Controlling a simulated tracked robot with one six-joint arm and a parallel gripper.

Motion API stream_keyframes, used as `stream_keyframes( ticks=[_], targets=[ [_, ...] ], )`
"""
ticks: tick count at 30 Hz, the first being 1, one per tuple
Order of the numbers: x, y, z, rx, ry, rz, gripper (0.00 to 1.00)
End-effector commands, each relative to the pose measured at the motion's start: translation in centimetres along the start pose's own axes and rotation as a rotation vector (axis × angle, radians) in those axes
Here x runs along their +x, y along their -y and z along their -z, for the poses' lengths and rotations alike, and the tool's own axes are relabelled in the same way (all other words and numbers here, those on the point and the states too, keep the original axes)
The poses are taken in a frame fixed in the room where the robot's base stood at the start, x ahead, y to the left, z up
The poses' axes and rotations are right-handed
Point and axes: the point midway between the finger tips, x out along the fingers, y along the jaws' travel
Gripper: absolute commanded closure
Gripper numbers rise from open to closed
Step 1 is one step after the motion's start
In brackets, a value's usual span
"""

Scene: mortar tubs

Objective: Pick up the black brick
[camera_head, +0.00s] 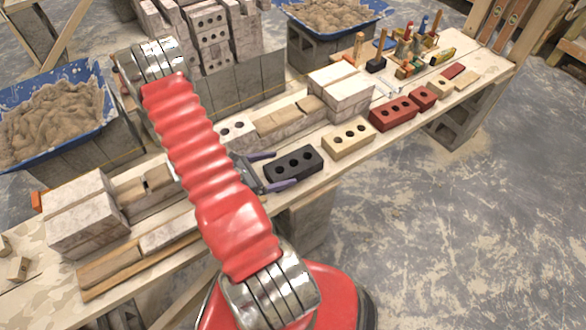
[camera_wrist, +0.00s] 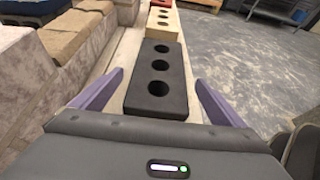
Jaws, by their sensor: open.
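The black brick (camera_head: 293,167) has three round holes and lies flat on the wooden plank bench, near its front edge. In the wrist view the black brick (camera_wrist: 158,88) lies lengthwise ahead of me, with its near end between the tips of my two purple fingers. My gripper (camera_head: 279,170) is open, one finger on each side of the brick's near end. In the wrist view my gripper (camera_wrist: 158,92) shows a gap between each finger and the brick. Nothing is held.
A cream brick (camera_head: 348,141) lies just beyond the black one, then a red brick (camera_head: 393,114). Pale blocks (camera_head: 290,118) stand in a row along the back side. Mortar tubs (camera_head: 62,118) stand behind. The floor in front is clear.

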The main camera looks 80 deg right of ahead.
Motion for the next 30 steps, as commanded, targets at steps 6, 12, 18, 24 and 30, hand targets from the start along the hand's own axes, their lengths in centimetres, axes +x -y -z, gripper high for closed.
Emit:
stream_keyframes(
  ticks=[6,12,18,24,30],
  targets=[
    [2.1,0.0,0.0,0.000,0.000,0.004,0.06],
    [4.4,-0.1,0.0,0.000,0.000,0.003,0.06],
    [5.1,-0.2,0.1,-0.001,0.000,0.001,0.06],
    [5.0,-0.2,0.0,0.000,0.000,0.000,0.06],
    [5.0,-0.2,0.0,0.000,0.000,0.000,0.06]
  ],
)
